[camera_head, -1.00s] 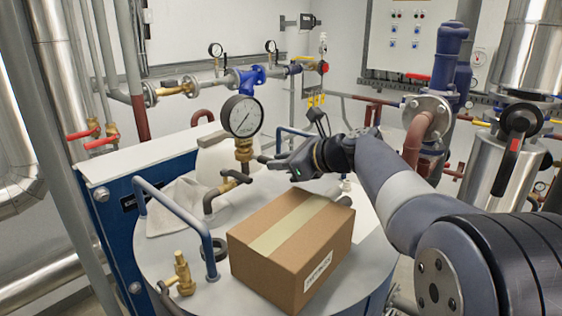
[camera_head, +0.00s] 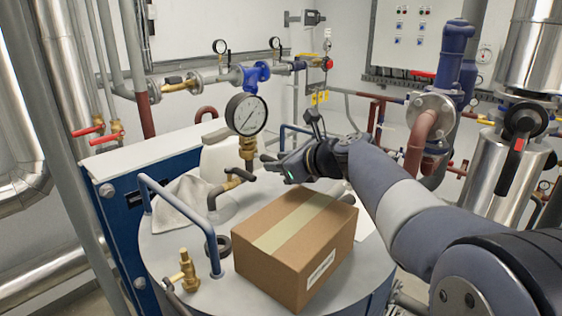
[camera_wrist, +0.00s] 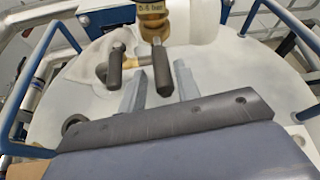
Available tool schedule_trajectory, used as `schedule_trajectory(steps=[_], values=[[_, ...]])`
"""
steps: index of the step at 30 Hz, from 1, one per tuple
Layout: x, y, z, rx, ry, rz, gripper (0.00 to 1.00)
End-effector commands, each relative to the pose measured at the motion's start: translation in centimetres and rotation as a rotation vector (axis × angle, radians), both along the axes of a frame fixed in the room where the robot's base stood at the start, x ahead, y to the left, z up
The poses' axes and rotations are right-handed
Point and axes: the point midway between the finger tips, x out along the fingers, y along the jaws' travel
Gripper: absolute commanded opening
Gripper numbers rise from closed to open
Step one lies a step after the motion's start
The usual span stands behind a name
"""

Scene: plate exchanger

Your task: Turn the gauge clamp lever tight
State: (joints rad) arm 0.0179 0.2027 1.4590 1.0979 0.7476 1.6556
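The round pressure gauge (camera_head: 246,114) stands upright on a brass fitting (camera_head: 248,148) above the tank top. In the wrist view the fitting (camera_wrist: 153,22) is at the top, with a black lever (camera_wrist: 160,70) pointing down from it, which looks like the gauge clamp lever. My gripper (camera_head: 270,166) is just right of the fitting. Its fingers (camera_wrist: 161,78) are open, one on each side of the lever in the wrist view. I see gaps on both sides; depth is hard to judge. In the head view the lever is small and partly lost against my fingers.
A second black handle (camera_wrist: 115,68) on a brass valve is close left of my fingers. A cardboard box (camera_head: 295,245) sits on the tank top below my arm. Blue rails (camera_head: 180,215), a cloth (camera_head: 183,203) and a brass valve (camera_head: 184,270) are to the left.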

Motion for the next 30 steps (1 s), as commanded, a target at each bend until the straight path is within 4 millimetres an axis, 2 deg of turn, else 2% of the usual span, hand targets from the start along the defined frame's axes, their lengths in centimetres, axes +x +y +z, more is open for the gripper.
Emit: schedule_trajectory(steps=[3, 10, 14, 24, 30], values=[[0.0, 0.0, 0.0, 0.0, 0.0, 0.0, 0.41], [0.0, -0.1, 0.0, 0.0, 0.0, 0.0, 0.41], [-0.7, -0.7, 0.3, 0.0, -0.001, -0.002, 0.41], [-5.4, -4.6, 2.7, -0.001, -0.003, -0.004, 0.41], [-7.3, -6.1, 3.8, 0.0, -0.001, -0.002, 0.41]])
